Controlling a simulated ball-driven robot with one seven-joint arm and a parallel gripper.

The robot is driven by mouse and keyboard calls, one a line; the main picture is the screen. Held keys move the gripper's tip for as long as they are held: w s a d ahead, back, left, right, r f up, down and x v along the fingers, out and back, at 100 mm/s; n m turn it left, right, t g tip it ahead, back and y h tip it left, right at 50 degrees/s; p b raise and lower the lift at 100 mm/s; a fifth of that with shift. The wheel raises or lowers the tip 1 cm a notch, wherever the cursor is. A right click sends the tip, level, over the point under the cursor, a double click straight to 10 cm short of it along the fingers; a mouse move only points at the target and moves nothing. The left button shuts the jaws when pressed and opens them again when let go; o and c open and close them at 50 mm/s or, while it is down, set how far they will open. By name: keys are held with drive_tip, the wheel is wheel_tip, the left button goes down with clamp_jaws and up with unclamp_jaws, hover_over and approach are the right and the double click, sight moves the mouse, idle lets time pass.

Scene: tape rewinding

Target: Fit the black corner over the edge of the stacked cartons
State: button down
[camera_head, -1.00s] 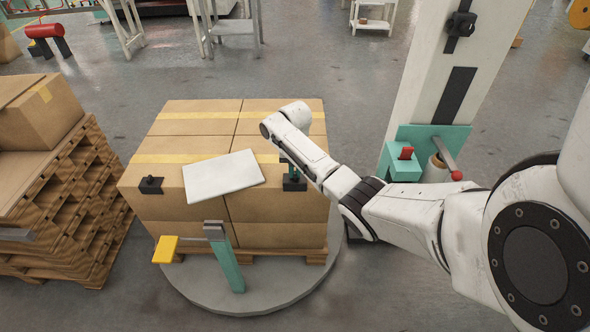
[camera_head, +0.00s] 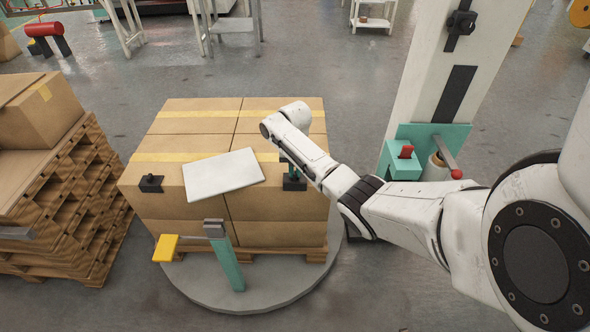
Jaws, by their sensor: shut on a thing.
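The stacked cartons (camera_head: 265,205) stand on a pallet on a round grey turntable, with yellow tape across their tops. One black corner (camera_head: 151,184) sits at the front left top edge of the stack. Another black corner (camera_head: 294,183) is at the front top edge on the right, under my gripper (camera_head: 292,170). My gripper points down and is shut on this corner. The arm link hides part of the gripper, and I cannot tell whether the corner is fully seated on the edge.
A white sheet (camera_head: 223,174) lies on the cartons between the two corners. A teal post with a yellow pad (camera_head: 165,248) stands in front. A white column (camera_head: 450,75) with a teal bracket (camera_head: 402,168) rises at right. Stacked pallets (camera_head: 75,210) stand at left.

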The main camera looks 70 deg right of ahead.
drive_tip(key=shift+f+b, duration=0.5)
drive_tip(key=shift+f, duration=0.15)
drive_tip(key=c, duration=0.7)
unclamp_jaws()
wheel_tip(320, 180, up, 8)
drive_tip(key=p, duration=0.8)
idle(0.3)
wheel_tip(320, 180, up, 11)
idle(0.7)
drive_tip(key=shift+f, duration=0.1)
